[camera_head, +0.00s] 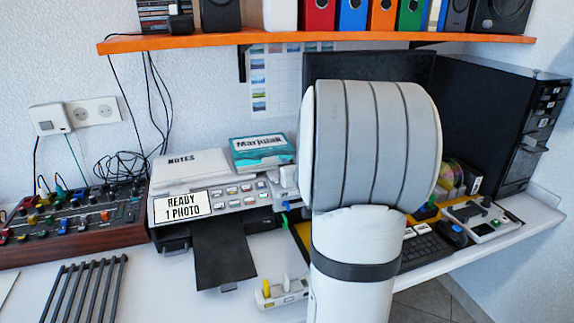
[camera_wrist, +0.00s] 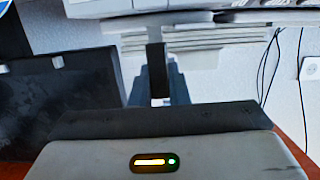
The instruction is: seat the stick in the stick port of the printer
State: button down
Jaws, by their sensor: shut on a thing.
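The printer (camera_head: 232,196) stands at the back of the desk, left of my arm, with a "READY 1 PHOTO" sign on its front. A dark tray (camera_head: 222,255) slopes down from it. In the wrist view my gripper (camera_wrist: 158,85) is shut on a slim dark stick (camera_wrist: 157,68), which points toward the top of the picture. A pale grey panel with buttons, seemingly the printer (camera_wrist: 130,8), lies along the top edge beyond the stick. I cannot tell whether the stick touches it. My arm hides my gripper and the stick in the head view. I cannot make out the stick port.
A mixer (camera_head: 75,220) and a dark rack (camera_head: 85,290) are at the left. A pale holder (camera_head: 282,292) with a yellow piece stands in front. An orange shelf (camera_head: 300,40) runs above. A keyboard (camera_head: 428,250) is right of my arm.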

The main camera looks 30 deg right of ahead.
jog(key=shift+f+b, duration=1.7)
jog(key=shift+f, duration=0.15)
jog(key=c, duration=1.3)
grip_release()
jog(key=shift+s, duration=0.1)
jog(key=p+v, duration=0.1)
jog(key=v, duration=0.6)
jog(key=shift+s+a+r, duration=0.15)
jog(key=shift+s, duration=0.2)
jog(key=shift+p, duration=0.3)
